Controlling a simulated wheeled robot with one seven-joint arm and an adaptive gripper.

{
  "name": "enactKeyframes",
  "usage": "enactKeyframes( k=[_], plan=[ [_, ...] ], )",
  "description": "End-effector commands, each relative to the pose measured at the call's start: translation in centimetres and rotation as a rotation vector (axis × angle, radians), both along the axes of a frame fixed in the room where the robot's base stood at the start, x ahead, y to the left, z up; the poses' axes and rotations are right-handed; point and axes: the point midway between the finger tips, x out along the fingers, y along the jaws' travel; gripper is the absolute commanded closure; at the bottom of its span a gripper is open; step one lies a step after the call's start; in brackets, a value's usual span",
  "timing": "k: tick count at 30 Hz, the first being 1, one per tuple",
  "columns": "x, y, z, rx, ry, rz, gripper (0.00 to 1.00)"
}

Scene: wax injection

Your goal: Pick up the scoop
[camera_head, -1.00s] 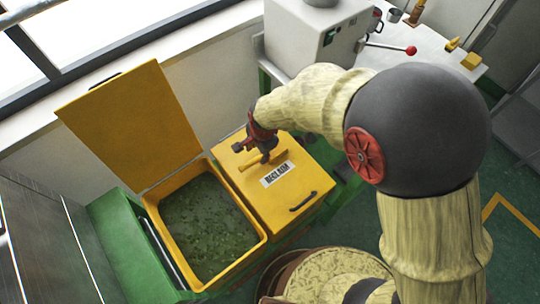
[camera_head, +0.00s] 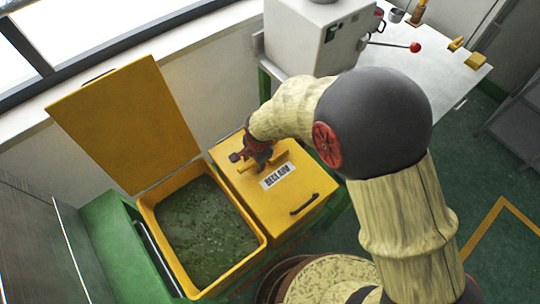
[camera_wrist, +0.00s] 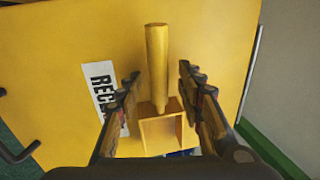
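The yellow scoop (camera_wrist: 157,62) lies on the yellow lid marked RECLAIM. In the wrist view its round handle points up the picture and its square, open pan (camera_wrist: 160,132) is nearer my palm. My gripper (camera_wrist: 158,84) is open, with one finger on the left and one on the right of the scoop. Gaps show between the fingers and the handle.
The RECLAIM lid (camera_head: 315,187) has a dark handle at its front edge. An open yellow bin (camera_head: 262,244) of green material stands to its left, its lid (camera_head: 125,125) raised. A grey machine (camera_head: 300,40) and table (camera_head: 440,75) stand behind. The green floor at right is clear.

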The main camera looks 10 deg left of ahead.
Motion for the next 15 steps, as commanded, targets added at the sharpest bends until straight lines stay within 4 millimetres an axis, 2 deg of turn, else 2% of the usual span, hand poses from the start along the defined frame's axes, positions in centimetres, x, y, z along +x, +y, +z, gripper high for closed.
enactKeyframes(
  k=[15],
  plan=[
    [-0.05, -0.05, -0.01, -0.001, 0.001, 0.000, 0.91]
  ],
)
